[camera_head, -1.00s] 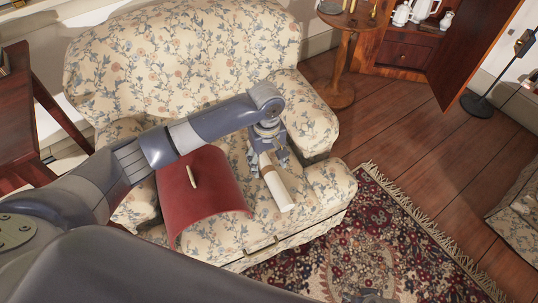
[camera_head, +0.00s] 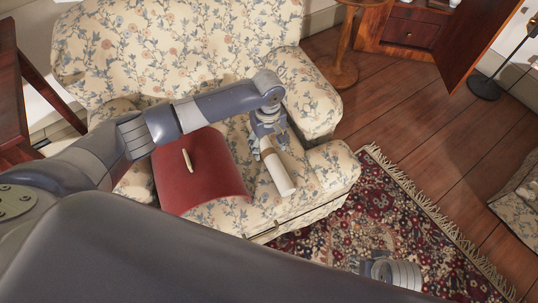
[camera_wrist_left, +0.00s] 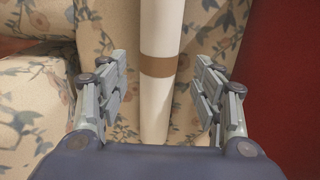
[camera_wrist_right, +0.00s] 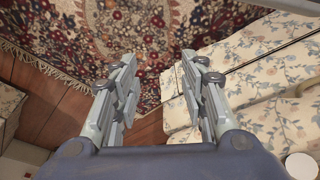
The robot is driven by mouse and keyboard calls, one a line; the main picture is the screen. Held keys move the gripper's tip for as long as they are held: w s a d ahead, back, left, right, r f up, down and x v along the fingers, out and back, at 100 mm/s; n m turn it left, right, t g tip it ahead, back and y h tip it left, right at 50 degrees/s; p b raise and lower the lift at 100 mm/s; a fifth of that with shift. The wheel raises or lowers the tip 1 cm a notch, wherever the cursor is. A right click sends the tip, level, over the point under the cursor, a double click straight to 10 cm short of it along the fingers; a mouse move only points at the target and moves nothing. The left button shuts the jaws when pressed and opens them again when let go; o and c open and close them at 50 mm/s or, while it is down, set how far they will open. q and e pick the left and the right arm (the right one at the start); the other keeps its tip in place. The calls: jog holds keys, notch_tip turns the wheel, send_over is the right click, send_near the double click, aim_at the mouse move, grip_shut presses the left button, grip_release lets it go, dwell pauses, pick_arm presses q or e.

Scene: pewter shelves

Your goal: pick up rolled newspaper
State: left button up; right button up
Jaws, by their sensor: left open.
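The rolled newspaper (camera_head: 280,174) is a white roll with a brown band, lying on the floral sofa seat. My left gripper (camera_head: 267,143) is above its far end. In the left wrist view the newspaper (camera_wrist_left: 160,35) runs between the two open fingers of the left gripper (camera_wrist_left: 164,95), with a gap on each side. My right gripper (camera_wrist_right: 163,90) is open and empty over the rug; only part of that arm (camera_head: 392,272) shows at the bottom of the head view.
A red curved object (camera_head: 200,180) with a small pale item (camera_head: 187,160) on it is left of the newspaper on the sofa (camera_head: 150,50). The sofa arm (camera_head: 305,95) rises to the right. A patterned rug (camera_head: 400,215) lies in front.

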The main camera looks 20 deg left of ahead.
aim_at(269, 151)
pick_arm(q)
notch_tip(269, 151, down, 3)
jog(key=shift+d+f+b, duration=0.1)
jog(key=shift+d+b, duration=0.05)
jog(key=shift+b, duration=0.35)
jog(key=shift+f, duration=0.3)
pick_arm(e)
jog(key=shift+r, duration=2.55)
pick_arm(q)
jog(key=c, duration=1.2)
